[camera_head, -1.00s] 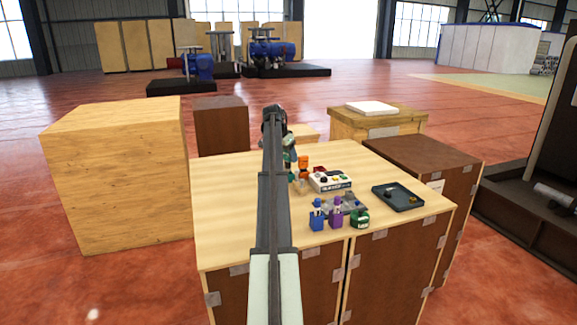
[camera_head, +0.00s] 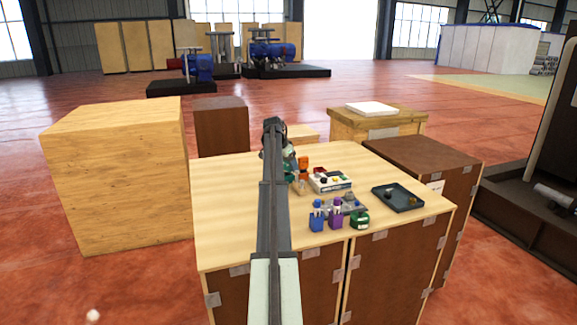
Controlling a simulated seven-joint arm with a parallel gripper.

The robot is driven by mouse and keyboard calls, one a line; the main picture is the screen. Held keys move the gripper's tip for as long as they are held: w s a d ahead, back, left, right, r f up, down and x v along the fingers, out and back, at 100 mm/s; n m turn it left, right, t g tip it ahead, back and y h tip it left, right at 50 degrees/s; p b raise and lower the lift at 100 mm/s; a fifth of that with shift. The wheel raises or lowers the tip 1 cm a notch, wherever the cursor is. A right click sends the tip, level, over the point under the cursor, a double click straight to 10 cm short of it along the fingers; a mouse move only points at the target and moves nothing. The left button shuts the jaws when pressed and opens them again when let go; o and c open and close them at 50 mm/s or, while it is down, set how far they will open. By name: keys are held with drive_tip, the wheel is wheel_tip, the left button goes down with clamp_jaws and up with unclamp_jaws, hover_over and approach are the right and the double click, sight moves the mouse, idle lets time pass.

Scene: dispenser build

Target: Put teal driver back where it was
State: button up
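My arm reaches out over the wooden table, and my gripper (camera_head: 289,155) points down beside its far end. Small teal-green parts (camera_head: 291,167) show just below the gripper, near or between its fingers; they may be the teal driver. The fingers are too small and partly covered by my arm, so I cannot tell whether they hold it. An orange holder or driver (camera_head: 303,162) stands just to the right. The place under the gripper is partly hidden behind my arm.
A white box with coloured buttons (camera_head: 330,181), a blue bottle (camera_head: 317,217), a purple bottle (camera_head: 336,214), a green round item (camera_head: 360,220) and a grey fixture (camera_head: 351,205) stand right of my arm. A dark tray (camera_head: 398,197) lies farther right. The table's left part (camera_head: 222,210) is clear.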

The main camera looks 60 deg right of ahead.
drive_tip(key=shift+o, duration=0.8)
drive_tip(key=shift+r, duration=0.2)
drive_tip(key=v, duration=1.2)
